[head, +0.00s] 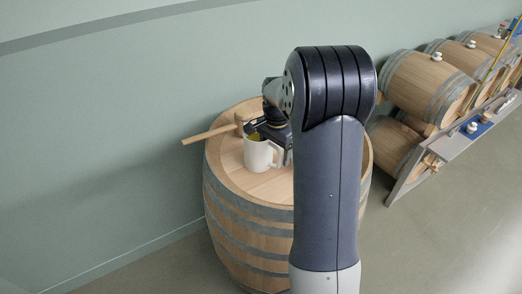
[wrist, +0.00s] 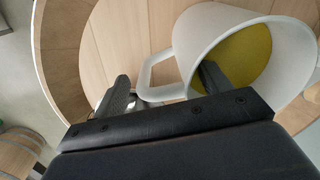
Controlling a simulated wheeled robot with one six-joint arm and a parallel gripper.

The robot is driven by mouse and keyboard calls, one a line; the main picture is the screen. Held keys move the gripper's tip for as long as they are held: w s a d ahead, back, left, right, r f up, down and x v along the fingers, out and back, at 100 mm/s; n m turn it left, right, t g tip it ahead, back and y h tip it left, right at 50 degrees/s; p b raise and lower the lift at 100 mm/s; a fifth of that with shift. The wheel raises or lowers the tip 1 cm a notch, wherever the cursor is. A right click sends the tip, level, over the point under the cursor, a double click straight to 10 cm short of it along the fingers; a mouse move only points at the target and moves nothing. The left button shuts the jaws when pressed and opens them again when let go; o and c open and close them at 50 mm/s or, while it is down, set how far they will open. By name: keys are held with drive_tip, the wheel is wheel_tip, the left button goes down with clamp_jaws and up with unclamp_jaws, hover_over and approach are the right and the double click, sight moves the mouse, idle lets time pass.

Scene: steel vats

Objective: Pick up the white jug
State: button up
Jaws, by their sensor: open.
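The white jug (head: 259,155) stands upright on the top of an upright barrel (head: 228,166). In the wrist view the jug (wrist: 190,42) fills the right side, with its round mouth facing the camera and yellow inside it. Its handle (wrist: 147,76) points left. My gripper (wrist: 165,76) is open, with one finger left of the handle and the other appearing within the jug's mouth, so the handle and near wall lie between them. In the head view my gripper (head: 262,130) is over the jug, its fingers mostly hidden. I cannot tell whether either finger touches the jug.
A wooden mallet (head: 212,133) lies on the barrel top beside the jug, its handle sticking out past the left rim. A green wall (head: 120,120) is close behind. Several barrels (head: 428,82) lie on a rack at the right. Floor (head: 440,230) is clear at the lower right.

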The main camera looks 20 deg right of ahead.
drive_tip(key=shift+f, duration=0.15)
clamp_jaws()
idle(0.7)
